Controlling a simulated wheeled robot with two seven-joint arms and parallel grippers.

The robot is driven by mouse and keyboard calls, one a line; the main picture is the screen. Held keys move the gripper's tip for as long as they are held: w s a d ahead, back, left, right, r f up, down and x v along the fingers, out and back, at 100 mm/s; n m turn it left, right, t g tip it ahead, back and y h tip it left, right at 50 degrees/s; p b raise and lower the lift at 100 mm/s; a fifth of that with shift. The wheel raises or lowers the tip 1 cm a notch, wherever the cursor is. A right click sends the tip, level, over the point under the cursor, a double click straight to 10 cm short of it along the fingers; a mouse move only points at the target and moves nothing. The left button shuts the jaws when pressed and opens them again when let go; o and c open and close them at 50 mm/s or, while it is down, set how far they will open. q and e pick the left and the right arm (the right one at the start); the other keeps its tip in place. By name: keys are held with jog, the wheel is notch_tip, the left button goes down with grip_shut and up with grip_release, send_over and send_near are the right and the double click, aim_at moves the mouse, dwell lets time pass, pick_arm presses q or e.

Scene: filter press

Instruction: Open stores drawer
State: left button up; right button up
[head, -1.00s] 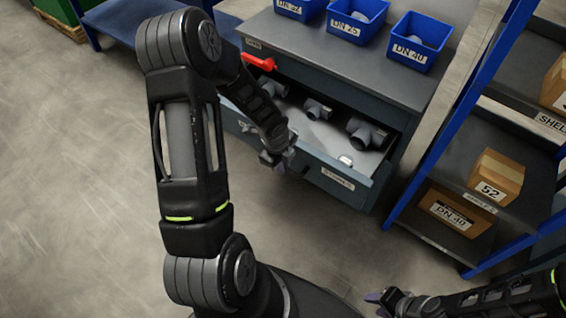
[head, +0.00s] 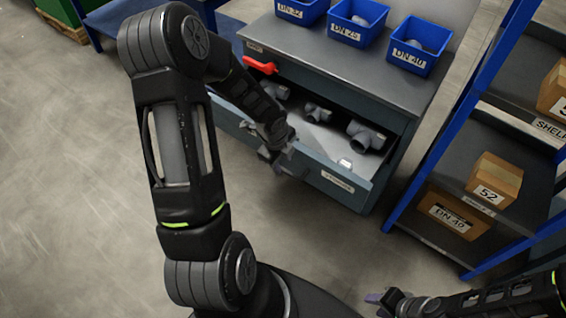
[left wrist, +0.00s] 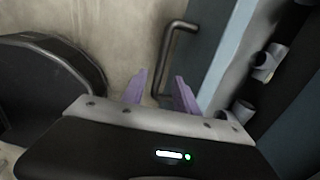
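The stores drawer (head: 340,182) is pulled out of the grey cabinet (head: 385,80), with dark pipe fittings (head: 364,136) inside. My left gripper (head: 271,160) is at the drawer's front. In the left wrist view its two purple fingers (left wrist: 160,92) stand apart. The dark bar handle (left wrist: 174,58) shows just beyond them, its lower end appearing in the gap; I cannot tell whether they touch it. The drawer front (left wrist: 205,50) runs beside the handle. My right gripper (head: 383,298) is low at the bottom of the head view, away from the cabinet; its opening is unclear.
Blue bins (head: 358,22) stand on the cabinet top. A red handle-like part (head: 261,65) sticks out at the cabinet's left. A blue-framed shelf rack (head: 440,140) with cardboard boxes (head: 495,180) stands close on the right. The floor (head: 70,200) at left is clear.

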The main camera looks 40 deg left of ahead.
pick_arm(q)
jog(key=r, duration=0.1)
jog(key=r+p, duration=0.1)
jog(key=r, duration=0.1)
jog(key=shift+s+r, duration=0.3)
jog(key=shift+s, duration=0.1)
jog(key=s+d+f+n+h+p, duration=0.1)
jog(key=s+d+n+h+p, duration=0.3)
jog(key=d, duration=0.6)
jog(key=s+d+f+n+p, duration=0.15)
jog(key=d+n, duration=0.35)
jog(key=d, duration=0.5)
jog(key=s+d+n+g+p, duration=0.1)
jog(key=s+d+n+p, duration=0.3)
jog(key=s+d+n, duration=0.4)
jog(key=s+n, duration=0.1)
jog(key=n, duration=0.1)
jog(key=shift+d+f+n, duration=0.25)
jog(key=shift+d+n, duration=0.05)
jog(key=shift+d, duration=0.05)
